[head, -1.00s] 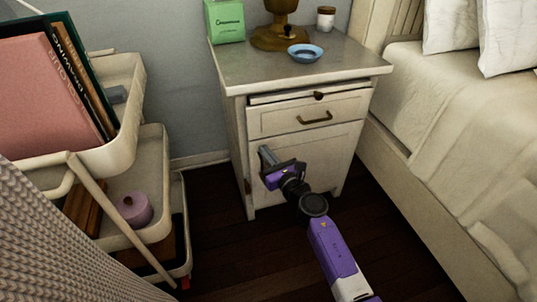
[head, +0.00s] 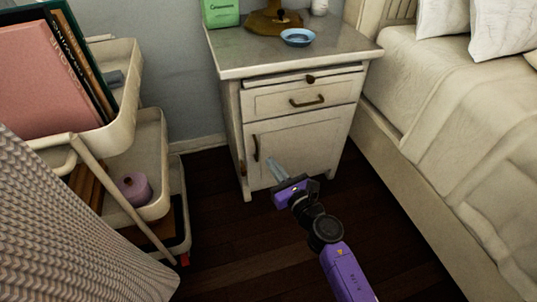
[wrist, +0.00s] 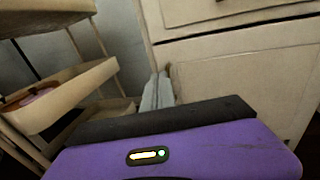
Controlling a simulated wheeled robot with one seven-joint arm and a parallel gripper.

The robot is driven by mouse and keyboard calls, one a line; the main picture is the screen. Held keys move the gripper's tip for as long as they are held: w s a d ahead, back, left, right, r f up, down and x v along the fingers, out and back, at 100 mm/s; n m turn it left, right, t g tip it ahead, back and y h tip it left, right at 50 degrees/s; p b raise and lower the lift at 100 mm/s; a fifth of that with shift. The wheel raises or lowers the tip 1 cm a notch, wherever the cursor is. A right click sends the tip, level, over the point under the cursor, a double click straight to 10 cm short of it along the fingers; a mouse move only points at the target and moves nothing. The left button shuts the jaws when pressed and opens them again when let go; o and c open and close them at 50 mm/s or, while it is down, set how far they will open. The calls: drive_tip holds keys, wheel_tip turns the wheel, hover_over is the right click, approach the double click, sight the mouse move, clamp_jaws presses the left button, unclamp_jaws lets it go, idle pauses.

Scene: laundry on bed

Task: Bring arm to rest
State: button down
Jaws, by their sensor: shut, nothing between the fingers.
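My gripper (head: 277,168) is purple and black with grey fingers. In the head view it hangs in the air in front of the lower door of the white nightstand (head: 262,105). The fingers are together with nothing between them. In the wrist view the fingertips of my gripper (wrist: 157,92) point toward the nightstand (wrist: 230,65), near its left front edge. The purple arm reaches up from the bottom of the head view. Whether the fingers touch the door cannot be told from these frames, but they look apart from it.
A blue dish (head: 298,37), a green box (head: 221,12) and a brown lamp base stand on the nightstand. A cream cart (head: 116,135) with books (head: 40,80) and a pink-purple canister (head: 134,188) is at left. A bed (head: 450,130) is at right. Dark floor (head: 225,235) lies between.

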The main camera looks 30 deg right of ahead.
drive_tip(key=shift+s, duration=0.25)
